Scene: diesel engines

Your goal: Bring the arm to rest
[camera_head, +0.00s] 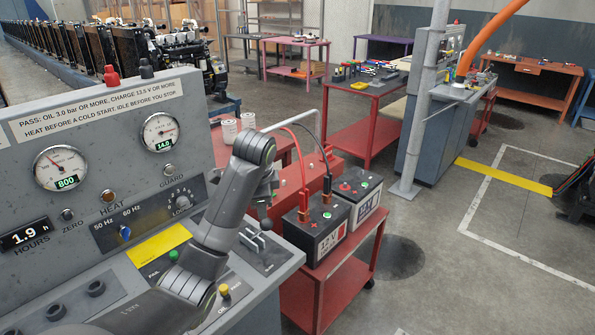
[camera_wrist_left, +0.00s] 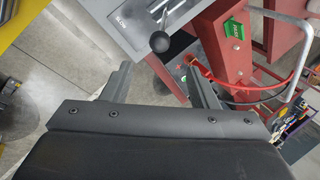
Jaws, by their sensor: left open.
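My left arm (camera_head: 225,215) comes in from the bottom left of the head view, raised over the front of the grey test console (camera_head: 110,120). Its gripper is mostly hidden behind the wrist there. In the left wrist view the left gripper (camera_wrist_left: 152,82) has its two fingers spread, with nothing between them. A black lever knob (camera_wrist_left: 160,42) on the console shows just beyond the fingertips; I cannot tell the exact gap. My right gripper is in neither view.
Two batteries (camera_head: 318,230) with red and black clamp leads stand on a red cart (camera_head: 345,275) right of the console. A grey post (camera_head: 424,100) stands behind. Open floor (camera_head: 450,270) lies to the right. Engines and workbenches are farther back.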

